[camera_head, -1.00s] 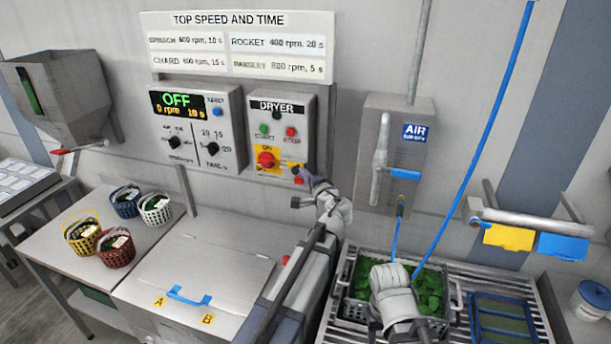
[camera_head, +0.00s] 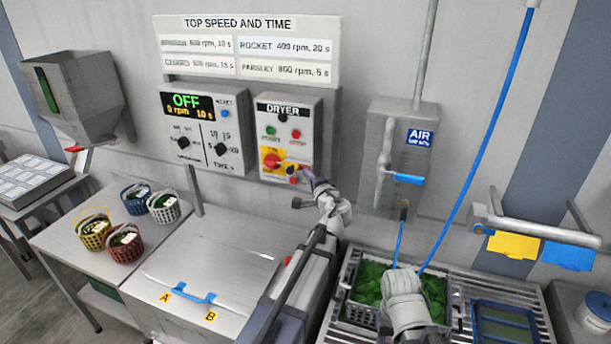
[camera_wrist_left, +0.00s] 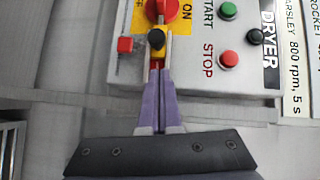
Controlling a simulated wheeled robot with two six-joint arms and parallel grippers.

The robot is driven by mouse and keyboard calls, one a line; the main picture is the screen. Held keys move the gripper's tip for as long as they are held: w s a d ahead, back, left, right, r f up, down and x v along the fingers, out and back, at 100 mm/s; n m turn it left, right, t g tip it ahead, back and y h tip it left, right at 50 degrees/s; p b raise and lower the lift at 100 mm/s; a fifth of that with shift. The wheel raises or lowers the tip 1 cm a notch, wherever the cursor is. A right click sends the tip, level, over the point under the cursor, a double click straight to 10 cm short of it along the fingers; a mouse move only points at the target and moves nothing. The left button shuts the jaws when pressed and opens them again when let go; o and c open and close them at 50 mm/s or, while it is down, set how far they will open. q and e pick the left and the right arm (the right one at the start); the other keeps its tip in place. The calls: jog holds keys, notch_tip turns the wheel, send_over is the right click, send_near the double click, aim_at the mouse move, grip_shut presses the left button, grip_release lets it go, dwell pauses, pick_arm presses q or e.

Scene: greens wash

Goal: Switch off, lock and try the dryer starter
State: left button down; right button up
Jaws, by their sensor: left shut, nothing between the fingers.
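The dryer starter (camera_head: 272,111) is a grey box on the wall with a green START and a red STOP button. A red rotary switch (camera_head: 271,160) sits on its yellow plate; it also shows in the wrist view (camera_wrist_left: 161,9), next to the word ON. A yellow and black piece (camera_wrist_left: 157,40) lies just below the switch in the wrist view, at my fingertips. A small red block (camera_wrist_left: 125,44) is beside it. My left gripper (camera_head: 303,173) is shut and empty, its purple fingers touching or just short of that piece. I cannot tell the switch's exact angle. My right gripper's fingers do not show.
The speed panel (camera_head: 203,128) left of the starter reads OFF, 0 rpm. The air box (camera_head: 400,150) is to the right. Below are the dryer lid (camera_head: 225,245), baskets of greens (camera_head: 122,243) at left, and a crate of greens (camera_head: 347,305) by my right arm.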

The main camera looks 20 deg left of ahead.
pick_arm(q)
jog(key=p+v, duration=0.1)
jog(key=v, duration=0.9)
jog(key=shift+d, duration=0.3)
jog(key=shift+r, duration=0.1)
